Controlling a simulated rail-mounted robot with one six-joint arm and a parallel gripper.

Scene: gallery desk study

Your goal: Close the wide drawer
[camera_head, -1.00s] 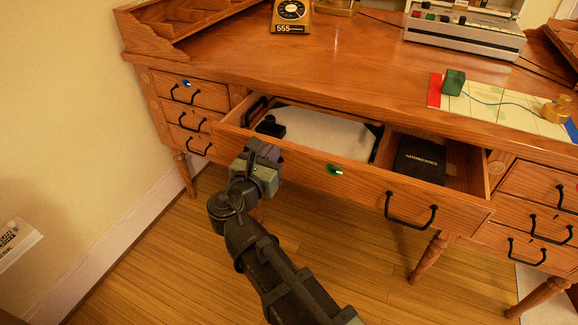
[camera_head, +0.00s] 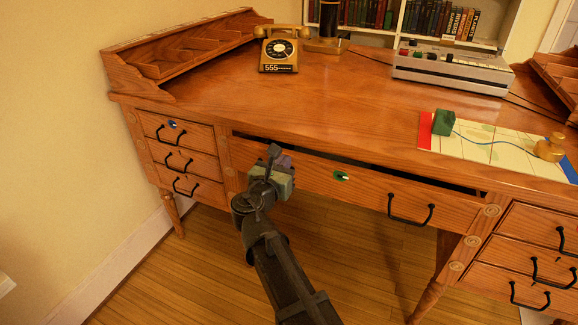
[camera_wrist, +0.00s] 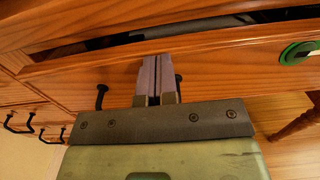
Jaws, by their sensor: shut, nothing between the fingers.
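The wide drawer (camera_head: 320,178) is the long middle drawer of the wooden desk. It stands slightly open, with a narrow dark gap along its top edge. Its front has a green lock plate (camera_head: 341,176) and a black handle (camera_head: 411,209) at the right. My gripper (camera_head: 277,160) is at the left part of the drawer front. In the wrist view its fingers (camera_wrist: 158,75) are together and empty, with the tips against or very close to the front, just below its top edge. The drawer's left handle is mostly hidden behind my gripper. The drawer's contents are hidden.
Small drawers with black handles stand at the left (camera_head: 180,160) and right (camera_head: 535,255). On the desktop (camera_head: 300,110) are a telephone (camera_head: 279,52), a grey console (camera_head: 452,68) and a board with a green block (camera_head: 443,122). The floor in front is open.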

